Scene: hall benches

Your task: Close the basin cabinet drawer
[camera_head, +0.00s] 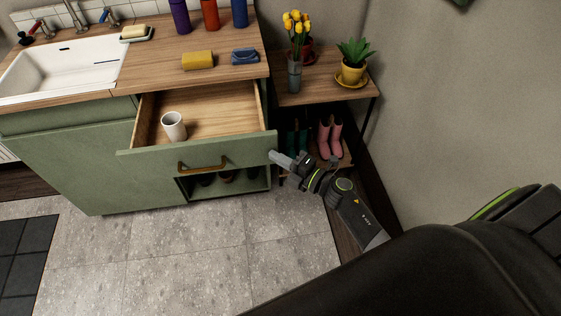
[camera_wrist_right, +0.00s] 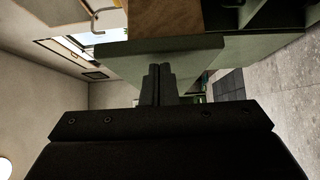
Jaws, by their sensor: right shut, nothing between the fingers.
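The basin cabinet drawer (camera_head: 222,152) is pulled well out, with a green front and a brass handle (camera_head: 202,167). A white cup (camera_head: 173,126) stands inside it. My right gripper (camera_head: 272,156) is shut and empty at the right end of the drawer front. Its fingertips are at or very close to the front's outer face; I cannot tell whether they touch. In the right wrist view, the shut fingers (camera_wrist_right: 158,80) point at the green drawer front (camera_wrist_right: 190,57). My left gripper is not in view.
A side shelf (camera_head: 320,85) with plants and pink boots (camera_head: 330,138) stands to the right. The tiled floor (camera_head: 180,245) in front is clear.

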